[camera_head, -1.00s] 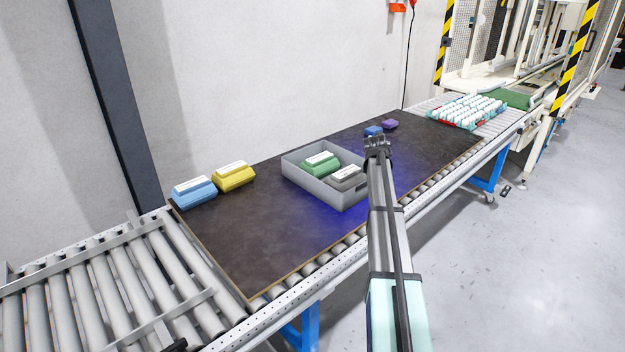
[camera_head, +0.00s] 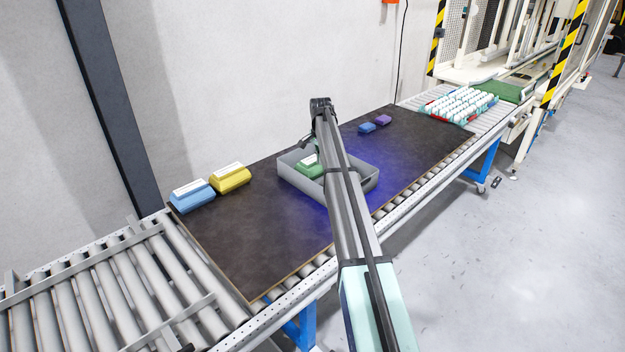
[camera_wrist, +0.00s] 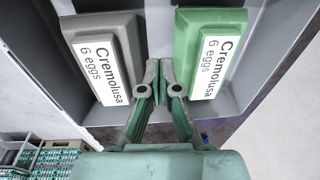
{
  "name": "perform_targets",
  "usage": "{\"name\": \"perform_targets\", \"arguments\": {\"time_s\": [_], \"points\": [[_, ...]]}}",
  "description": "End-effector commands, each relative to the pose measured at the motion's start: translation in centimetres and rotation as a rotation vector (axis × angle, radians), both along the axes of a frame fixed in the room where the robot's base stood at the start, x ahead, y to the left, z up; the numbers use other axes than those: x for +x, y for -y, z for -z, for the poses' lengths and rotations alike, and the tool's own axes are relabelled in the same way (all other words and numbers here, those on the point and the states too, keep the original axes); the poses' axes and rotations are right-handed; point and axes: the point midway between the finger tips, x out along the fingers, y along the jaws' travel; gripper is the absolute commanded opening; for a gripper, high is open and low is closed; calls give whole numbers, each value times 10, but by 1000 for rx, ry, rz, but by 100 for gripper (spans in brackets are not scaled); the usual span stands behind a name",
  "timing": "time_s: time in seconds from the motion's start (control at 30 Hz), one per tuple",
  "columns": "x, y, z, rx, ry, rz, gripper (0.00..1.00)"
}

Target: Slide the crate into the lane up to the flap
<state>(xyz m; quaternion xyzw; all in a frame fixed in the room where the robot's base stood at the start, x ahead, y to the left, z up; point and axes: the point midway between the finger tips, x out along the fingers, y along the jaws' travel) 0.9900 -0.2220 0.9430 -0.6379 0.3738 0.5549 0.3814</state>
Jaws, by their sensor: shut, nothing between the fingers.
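The grey crate (camera_head: 364,186) stands on the dark tabletop (camera_head: 270,235) and holds a green egg box (camera_head: 310,168). The wrist view shows the green box (camera_wrist: 212,55) beside a grey egg box (camera_wrist: 105,60) inside the crate (camera_wrist: 252,75). My gripper (camera_head: 306,145) is at the crate's back left, with my arm crossing in front of the crate and hiding its middle and the grey box. In the wrist view my gripper's fingers (camera_wrist: 163,68) are together and empty, appearing between the two boxes; contact cannot be told. I cannot make out a lane or flap for certain.
Blue (camera_head: 192,196) and yellow (camera_head: 230,179) egg boxes lie left of the crate. Small blue (camera_head: 367,127) and purple (camera_head: 383,120) blocks lie to its right. A tray of eggs (camera_head: 458,104) stands on rollers at far right, before a green surface (camera_head: 503,91).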

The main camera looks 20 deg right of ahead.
Motion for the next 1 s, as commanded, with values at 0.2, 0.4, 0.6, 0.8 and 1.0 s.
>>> {"name": "perform_targets", "arguments": {"time_s": [0.2,0.4,0.6,0.8,1.0], "points": [[-2,-32,-8,52,-98,12,0],[-4,-34,5,56,-109,14,0],[-4,-34,37,55,-109,14,0],[-4,-34,76,55,-108,13,0],[-13,-51,89,54,-105,11,0]]}}
